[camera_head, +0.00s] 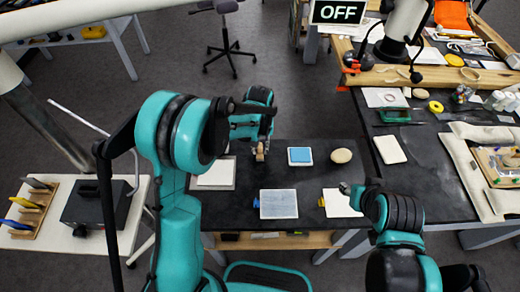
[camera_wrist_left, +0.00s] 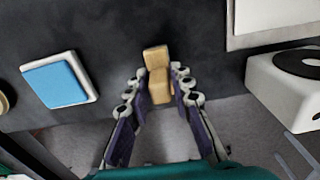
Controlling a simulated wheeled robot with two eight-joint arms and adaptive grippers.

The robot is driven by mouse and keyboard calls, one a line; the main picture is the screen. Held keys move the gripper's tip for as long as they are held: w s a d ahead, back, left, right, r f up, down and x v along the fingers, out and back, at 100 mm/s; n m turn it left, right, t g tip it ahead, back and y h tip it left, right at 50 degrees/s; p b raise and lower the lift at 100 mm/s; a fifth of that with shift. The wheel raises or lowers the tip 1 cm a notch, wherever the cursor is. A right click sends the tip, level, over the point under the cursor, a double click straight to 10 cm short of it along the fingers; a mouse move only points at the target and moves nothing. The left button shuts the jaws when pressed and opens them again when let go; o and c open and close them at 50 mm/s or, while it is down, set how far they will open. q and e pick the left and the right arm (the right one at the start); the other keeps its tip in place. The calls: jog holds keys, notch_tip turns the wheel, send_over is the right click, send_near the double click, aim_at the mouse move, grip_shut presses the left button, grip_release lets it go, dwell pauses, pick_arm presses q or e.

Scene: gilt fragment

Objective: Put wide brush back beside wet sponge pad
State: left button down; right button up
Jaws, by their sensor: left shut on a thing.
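The wide brush (camera_head: 260,152), a light wooden piece, is held by my left gripper (camera_head: 262,143) over the dark table's far part. In the left wrist view the brush (camera_wrist_left: 157,75) sits between the two fingers of the left gripper (camera_wrist_left: 159,88), which is shut on it. Its bristles are not clearly seen. The wet sponge pad (camera_head: 300,155) is blue in a white tray, just right of the brush in the head view; the pad (camera_wrist_left: 56,80) is left of it in the wrist view. My right gripper (camera_head: 347,188) is over a white sheet; its finger opening cannot be told.
The dark table (camera_head: 240,208) holds a pale oval stone (camera_head: 341,155), a grey-white sheet (camera_head: 279,204) and a white pad (camera_head: 216,174). A side table (camera_head: 422,180) at the right is crowded. Bare table lies between the sponge pad and the grey-white sheet.

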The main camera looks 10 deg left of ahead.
pick_arm(q)
jog(key=shift+f, duration=0.2)
jog(key=c, duration=1.3)
grip_release()
jog(key=shift+c, duration=0.2)
